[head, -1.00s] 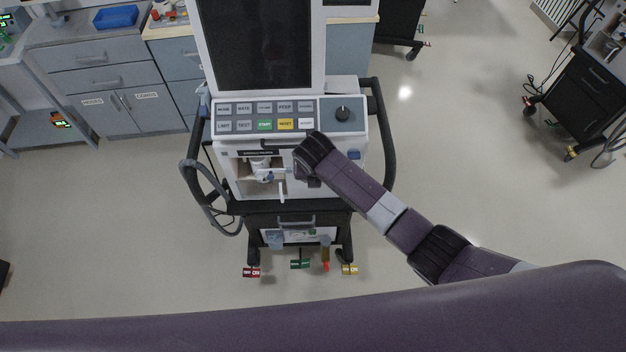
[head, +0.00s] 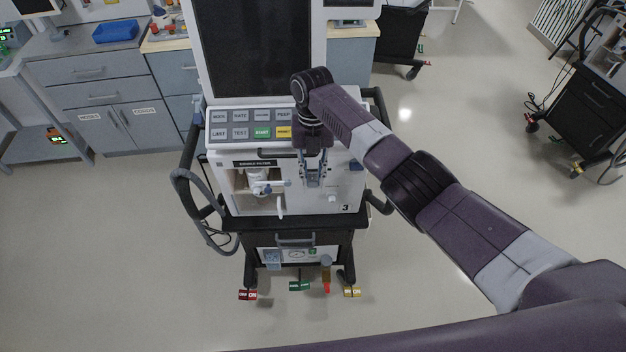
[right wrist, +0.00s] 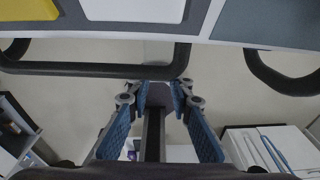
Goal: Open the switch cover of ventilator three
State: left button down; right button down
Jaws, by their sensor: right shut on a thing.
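Ventilator three (head: 225,175) stands in front of me, with a "3" low on its white front. My right gripper (head: 312,183) points down at that front, below the button panel and right of the filter recess. It is shut on a small part that its fingers mostly hide, apparently the switch cover. A light knob-like piece (head: 331,197) shows just right of the fingertips. In the right wrist view, my gripper (right wrist: 160,95) has blue-padded fingers that converge around a dark piece. The switch itself cannot be made out. My left gripper is not in view.
The button panel (head: 240,116) is just above the gripper. A black bar (right wrist: 90,70) crosses close by the fingertips in the right wrist view. A grey hose (head: 183,205) hangs at the left, and coloured pedals (head: 299,286) lie below. Floor around is clear.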

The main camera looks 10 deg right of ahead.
dwell(0.5)
jog(key=c, duration=1.7)
grip_release()
jog(key=r, duration=0.4)
jog(key=w+r, duration=0.1)
jog(key=r, duration=0.3)
jog(key=w+r, duration=0.1)
jog(key=r, duration=0.2)
jog(key=shift+r, duration=0.4)
jog(key=shift+s, duration=0.1)
